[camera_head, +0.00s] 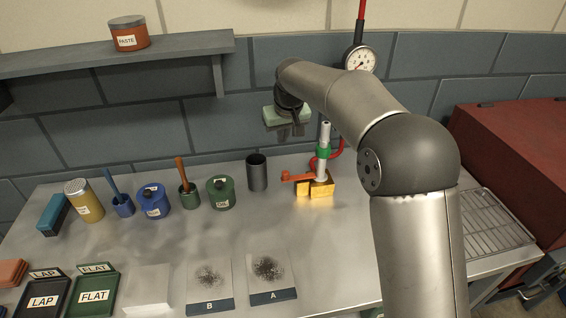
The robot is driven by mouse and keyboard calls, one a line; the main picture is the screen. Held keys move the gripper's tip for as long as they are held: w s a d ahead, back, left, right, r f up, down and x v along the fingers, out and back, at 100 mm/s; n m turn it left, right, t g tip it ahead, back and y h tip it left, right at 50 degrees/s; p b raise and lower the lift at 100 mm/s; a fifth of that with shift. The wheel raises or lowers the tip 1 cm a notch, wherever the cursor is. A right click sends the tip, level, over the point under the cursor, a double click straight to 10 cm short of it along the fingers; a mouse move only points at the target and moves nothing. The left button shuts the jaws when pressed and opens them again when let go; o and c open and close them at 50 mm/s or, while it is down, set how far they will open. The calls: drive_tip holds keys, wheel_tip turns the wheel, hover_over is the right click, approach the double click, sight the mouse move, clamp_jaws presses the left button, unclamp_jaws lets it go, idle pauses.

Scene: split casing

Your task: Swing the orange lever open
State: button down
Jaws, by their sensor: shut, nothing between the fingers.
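The orange lever (298,177) sticks out to the left from a small brass block (316,188) on the steel bench. A silver upright cylinder with a green collar (323,152) rises from the block. My gripper (291,133) is shut and empty, pointing down. In the picture it shows above and a little left of the lever, apart from it. The pale green body above the fingers partly hides them, so their tips show only small and dark.
A dark cup (257,172) stands left of the brass block. Green and blue pots, a yellow shaker (84,200) and plates A (271,276) and B (209,287) stand further left and in front. A red hose and gauge (360,60) are behind. A red cabinet (525,150) is right. Bench before the lever is clear.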

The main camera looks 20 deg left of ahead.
wheel_tip(320, 180, down, 10)
drive_tip(key=p, duration=0.3)
drive_tip(key=shift+s+d+r, duration=0.25)
drive_tip(key=shift+s, duration=0.05)
drive_tip(key=shift+d, duration=0.15)
idle(0.6)
drive_tip(key=shift+s+n, duration=0.15)
drive_tip(key=shift+n, duration=0.25)
